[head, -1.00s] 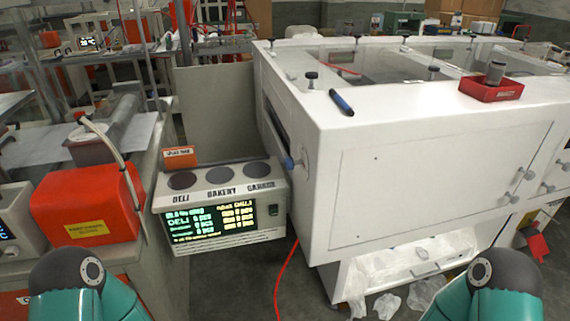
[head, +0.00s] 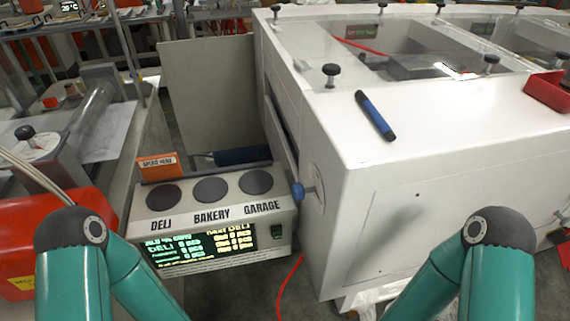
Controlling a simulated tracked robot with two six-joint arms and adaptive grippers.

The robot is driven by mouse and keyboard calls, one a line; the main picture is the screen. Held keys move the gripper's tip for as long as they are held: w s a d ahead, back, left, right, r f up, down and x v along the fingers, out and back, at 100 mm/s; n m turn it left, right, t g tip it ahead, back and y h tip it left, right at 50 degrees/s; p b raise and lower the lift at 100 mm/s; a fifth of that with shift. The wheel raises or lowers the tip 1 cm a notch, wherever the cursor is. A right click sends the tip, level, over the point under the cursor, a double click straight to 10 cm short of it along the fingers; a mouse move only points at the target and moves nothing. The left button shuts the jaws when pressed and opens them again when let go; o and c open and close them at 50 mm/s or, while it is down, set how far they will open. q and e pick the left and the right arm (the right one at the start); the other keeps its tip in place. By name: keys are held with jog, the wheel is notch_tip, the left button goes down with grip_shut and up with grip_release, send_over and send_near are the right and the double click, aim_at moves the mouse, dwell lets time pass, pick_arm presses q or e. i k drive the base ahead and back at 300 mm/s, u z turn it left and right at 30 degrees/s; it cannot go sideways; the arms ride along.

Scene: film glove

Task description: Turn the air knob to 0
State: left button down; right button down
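No label reading "air" can be made out. A blue-ended knob (head: 298,192) sticks out from a round pale plate (head: 316,188) on the left end of the white machine (head: 420,120). A black knob (head: 25,132) stands on a white dial plate (head: 38,148) at the far left; its markings are too small to read. I cannot tell which of these is the air knob or what it is set to. Only my teal arm links show at the lower left and lower right. Both grippers are out of view.
A counter box (head: 275,201) marked DELI, BAKERY, GARAGE stands left of the white machine, with a lit screen. A blue marker (head: 375,116) lies on the machine's top. A red box (head: 58,225) is at left. A red hose (head: 289,283) runs along the floor.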

aim_at(298, 191)
jog(key=u, duration=0.35)
jog(key=i, duration=0.15)
jog(key=z, duration=0.85)
jog(key=k, duration=2)
jog(key=u, duration=0.8)
jog(key=i, duration=1)
